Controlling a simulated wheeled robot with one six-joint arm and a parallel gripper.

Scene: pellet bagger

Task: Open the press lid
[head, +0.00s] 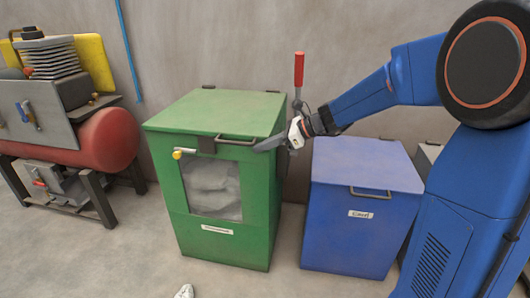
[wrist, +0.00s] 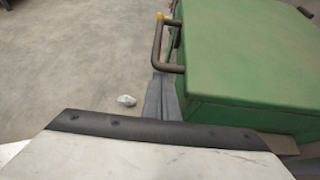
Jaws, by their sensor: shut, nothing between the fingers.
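The green press (head: 232,220) stands against the wall with its lid (head: 215,112) down. The lid's dark bar handle (head: 236,138) runs along the upper front edge. My gripper (head: 258,147) is shut and empty, just right of the handle at the press's upper front edge. In the wrist view, the grey fingers (wrist: 162,80) point toward the near end of the handle (wrist: 158,45), beside the green lid (wrist: 250,50). Whether the fingertips touch the handle I cannot tell. A yellow-ended latch (head: 180,153) sits on the front at left, above a window showing pale bags.
A blue bin (head: 345,225) with a closed lid stands right of the press. A red-handled lever (head: 298,75) rises behind. A compressor with a red tank (head: 105,140) stands at left. A small crumpled white scrap (head: 184,291) lies on the otherwise open floor in front.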

